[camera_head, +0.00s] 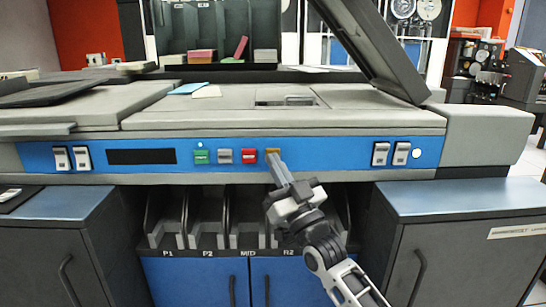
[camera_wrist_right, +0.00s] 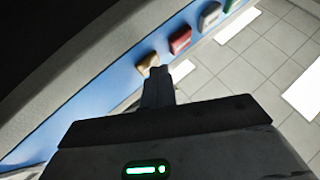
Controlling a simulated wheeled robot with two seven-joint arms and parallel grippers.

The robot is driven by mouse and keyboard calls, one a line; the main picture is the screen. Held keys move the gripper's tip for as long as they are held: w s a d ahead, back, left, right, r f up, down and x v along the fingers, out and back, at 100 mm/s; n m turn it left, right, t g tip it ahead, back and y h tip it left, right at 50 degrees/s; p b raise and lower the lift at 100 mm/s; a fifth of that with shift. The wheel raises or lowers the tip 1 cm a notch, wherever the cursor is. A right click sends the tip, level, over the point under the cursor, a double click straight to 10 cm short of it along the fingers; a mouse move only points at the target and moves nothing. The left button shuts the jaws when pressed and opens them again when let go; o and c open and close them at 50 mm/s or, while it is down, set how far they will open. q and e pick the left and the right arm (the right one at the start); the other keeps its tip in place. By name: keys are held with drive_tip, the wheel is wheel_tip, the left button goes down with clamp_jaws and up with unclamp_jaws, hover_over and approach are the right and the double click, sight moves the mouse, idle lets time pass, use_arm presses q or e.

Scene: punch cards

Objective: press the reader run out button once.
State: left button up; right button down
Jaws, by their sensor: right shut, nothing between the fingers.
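A blue panel (camera_head: 340,152) on the front of the grey machine carries a row of buttons: green (camera_head: 201,157), grey (camera_head: 224,156), red (camera_head: 249,156) and tan-yellow (camera_head: 272,151). Their labels are too small to read. My right gripper (camera_head: 276,163) is shut and empty, its tips at the tan-yellow button and partly covering it. In the right wrist view the fingertips (camera_wrist_right: 157,72) are right beside the tan-yellow button (camera_wrist_right: 147,63), with the red button (camera_wrist_right: 180,40) further on. I cannot tell whether they touch or whether the button is pushed in. My left gripper is out of view.
White rocker switches (camera_head: 71,158) sit at the panel's left and more (camera_head: 391,154) at its right. Card stackers (camera_head: 205,225) open below the panel. Side cabinets (camera_head: 460,198) stand on both sides. A raised lid (camera_head: 372,45) leans above the machine.

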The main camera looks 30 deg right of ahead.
drive_tip(key=shift+s, duration=0.1)
drive_tip(key=shift+s+a+p, duration=0.45)
drive_tip(key=shift+s+p, duration=0.1)
drive_tip(key=shift+s, duration=0.05)
drive_tip(key=s+a, duration=0.1)
drive_tip(key=s+p, duration=0.1)
drive_tip(key=s, duration=0.1)
drive_tip(key=s+a+p, duration=0.1)
drive_tip(key=shift+s+a, duration=0.15)
drive_tip(key=shift+a, duration=0.15)
idle(0.4)
drive_tip(key=shift+f, duration=0.1)
idle(0.5)
